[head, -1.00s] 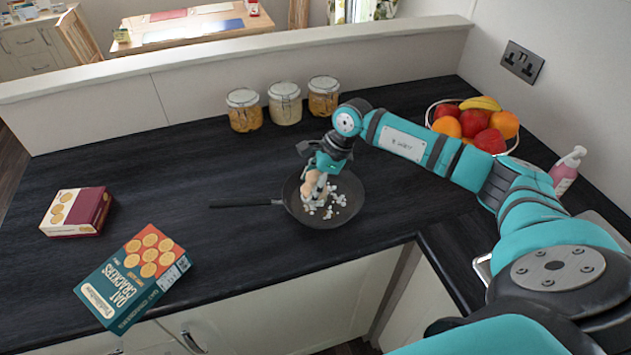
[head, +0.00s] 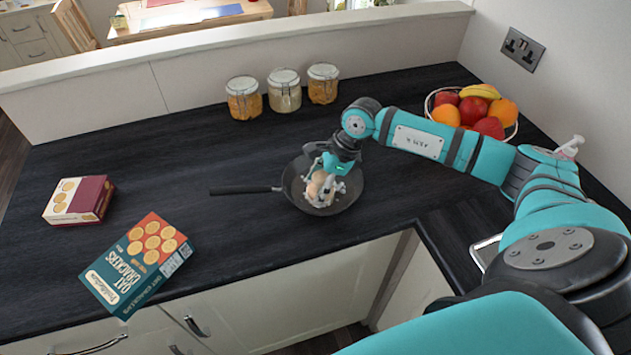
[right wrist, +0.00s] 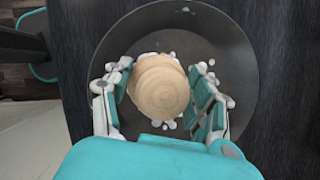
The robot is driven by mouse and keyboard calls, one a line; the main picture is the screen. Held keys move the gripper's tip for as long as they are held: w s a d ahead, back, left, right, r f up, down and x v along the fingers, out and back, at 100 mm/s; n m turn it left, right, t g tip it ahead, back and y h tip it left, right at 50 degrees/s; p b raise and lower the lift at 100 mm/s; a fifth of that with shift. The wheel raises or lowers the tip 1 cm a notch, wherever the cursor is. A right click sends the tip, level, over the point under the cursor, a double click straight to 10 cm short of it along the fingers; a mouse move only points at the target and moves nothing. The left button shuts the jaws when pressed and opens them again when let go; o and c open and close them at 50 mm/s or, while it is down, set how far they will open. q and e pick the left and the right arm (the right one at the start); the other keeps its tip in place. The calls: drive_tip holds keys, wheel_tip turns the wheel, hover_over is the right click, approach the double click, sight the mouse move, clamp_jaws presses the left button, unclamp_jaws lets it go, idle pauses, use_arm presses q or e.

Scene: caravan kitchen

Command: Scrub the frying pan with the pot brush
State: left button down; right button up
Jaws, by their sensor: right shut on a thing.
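The dark frying pan (head: 349,198) sits on the black worktop, its handle pointing left. My right gripper (head: 325,188) is down over the pan and shut on the pot brush (head: 316,184), a round wooden head. In the right wrist view the brush (right wrist: 159,88) stands between the two fingers of the gripper (right wrist: 160,100), inside the rim of the pan (right wrist: 222,50). Small white bits show around the brush on the pan floor. The brush's bristles are hidden beneath its wooden top. My left gripper is not in view.
Three glass jars (head: 284,92) stand behind the pan. A fruit bowl (head: 512,134) and a soap bottle (head: 569,148) are at the right. An oat crackers box (head: 135,265) and a smaller box (head: 78,199) lie at the left.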

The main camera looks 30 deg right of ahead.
sight(306, 183)
drive_tip(key=shift+s+d+b, duration=0.2)
drive_tip(key=shift+d, duration=0.5)
drive_tip(key=shift+s+d+b, duration=0.2)
drive_tip(key=shift+d, duration=0.5)
drive_tip(key=shift+w+d+f+b, duration=0.1)
drive_tip(key=shift+w+d+b, duration=0.7)
drive_tip(key=shift+w+d, duration=0.2)
drive_tip(key=shift+w+a+b, duration=0.15)
drive_tip(key=shift+w+b, duration=0.15)
drive_tip(key=shift+w, duration=0.4)
drive_tip(key=shift+w+a+b, duration=0.15)
drive_tip(key=shift+w+b, duration=0.1)
drive_tip(key=shift+w, duration=0.45)
drive_tip(key=shift+w+a, duration=0.2)
drive_tip(key=shift+a, duration=0.5)
drive_tip(key=shift+w+a, duration=0.2)
drive_tip(key=shift+a, duration=0.45)
drive_tip(key=shift+s+a+p, duration=0.3)
drive_tip(key=shift+s+a, duration=0.65)
drive_tip(key=shift+a, duration=0.1)
drive_tip(key=shift+s+d+b, duration=0.2)
drive_tip(key=shift+s+d, duration=0.05)
drive_tip(key=shift+d, duration=0.45)
drive_tip(key=shift+s+d+b, duration=0.15)
drive_tip(key=shift+s+d, duration=0.05)
drive_tip(key=shift+d, duration=0.45)
drive_tip(key=shift+r+p, duration=2.4)
drive_tip(key=shift+r, duration=2.05)
drive_tip(key=shift+f, duration=0.1)
